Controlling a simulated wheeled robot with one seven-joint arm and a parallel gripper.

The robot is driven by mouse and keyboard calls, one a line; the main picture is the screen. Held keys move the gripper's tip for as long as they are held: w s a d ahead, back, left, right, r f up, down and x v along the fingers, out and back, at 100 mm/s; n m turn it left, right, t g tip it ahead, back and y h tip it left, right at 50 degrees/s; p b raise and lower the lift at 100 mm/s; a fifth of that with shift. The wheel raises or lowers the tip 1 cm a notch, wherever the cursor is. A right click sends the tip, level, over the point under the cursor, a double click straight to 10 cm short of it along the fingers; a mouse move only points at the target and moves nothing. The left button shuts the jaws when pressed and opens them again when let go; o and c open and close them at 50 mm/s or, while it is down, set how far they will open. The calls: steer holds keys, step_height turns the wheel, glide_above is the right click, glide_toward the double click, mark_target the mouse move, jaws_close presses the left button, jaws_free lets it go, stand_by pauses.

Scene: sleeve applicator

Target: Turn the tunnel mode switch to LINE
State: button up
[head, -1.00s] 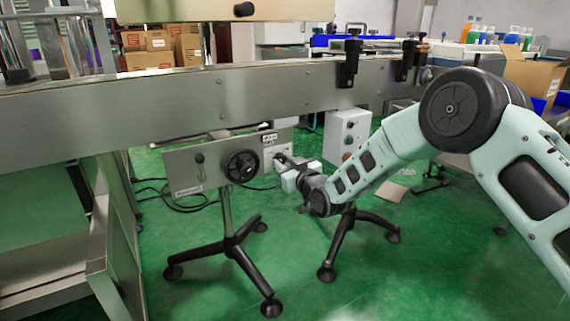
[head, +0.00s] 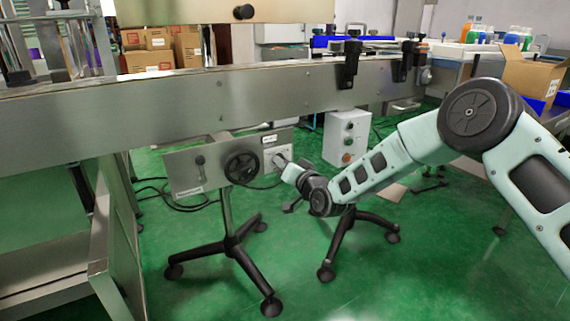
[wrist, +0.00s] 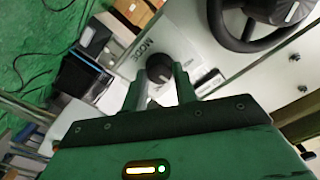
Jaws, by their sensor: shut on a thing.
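The tunnel mode switch (wrist: 160,70) is a dark round knob on a pale panel, with the upside-down word MODE beside it in the wrist view. My gripper (wrist: 160,76) is shut on this knob, one finger on each side. In the head view my gripper (head: 284,166) meets the right end of the grey control panel (head: 220,185), largely hiding the switch. I cannot read a LINE mark or tell which position the knob points to.
A black handwheel (head: 241,167) sits left of the switch, close to my gripper; a lever (head: 200,168) is farther left. A grey button box (head: 347,137) stands to the right behind. The steel conveyor (head: 200,105) runs above the panel.

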steer(key=shift+f+m, duration=0.1)
steer(key=shift+m, duration=4.9)
steer(key=o, duration=1)
steer(key=shift+c, duration=0.2)
steer(key=p+v, duration=0.4)
steer(key=v, duration=1.3)
steer(key=shift+d, duration=0.25)
steer(key=shift+s, duration=0.15)
